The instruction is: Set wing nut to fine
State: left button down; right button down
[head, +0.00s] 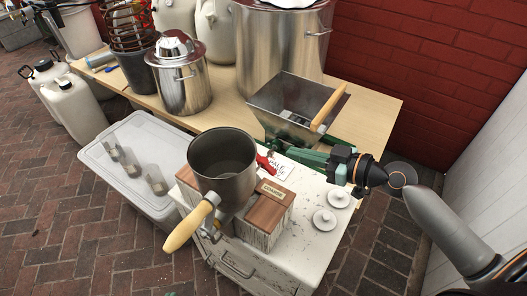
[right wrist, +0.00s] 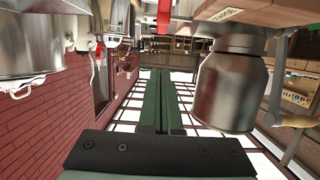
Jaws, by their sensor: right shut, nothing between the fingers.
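The grain mill (head: 222,165), with a round metal hopper and a wooden crank handle (head: 188,226), stands on a white cabinet. A red wing nut (head: 264,164) shows at the right side of the mill, partly hidden by the hopper. A wooden block beside it bears a label that seems to read COARSE (head: 273,191); I see no fine label. My right gripper (head: 284,147) reaches in from the right, its green fingers shut and empty, behind and right of the wing nut, apart from it. The shut fingers also show in the right wrist view (right wrist: 156,74). My left gripper is not in view.
A square metal hopper (head: 292,105) with a wooden handle stands just behind my right gripper. Steel pots (head: 181,88) stand on the wooden table. A lidded grey bin (head: 125,188) with metal scoops is at left. Small white knobbed discs (head: 325,219) lie on the cabinet top.

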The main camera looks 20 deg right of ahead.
send_over(264, 160)
jog(key=s, duration=0.1)
jog(key=shift+s+d+f, duration=0.1)
jog(key=shift+d+f, duration=0.1)
jog(key=shift+f, duration=0.3)
jog(key=shift+d+f, duration=0.2)
jog(key=shift+f, duration=0.25)
jog(key=f, duration=0.2)
jog(key=shift+w+a+f, duration=0.3)
jog(key=shift+w+f, duration=0.05)
jog(key=shift+w, duration=0.05)
jog(key=shift+w+a+f, duration=0.15)
jog(key=shift+w+f, duration=0.05)
jog(key=shift+f, duration=0.2)
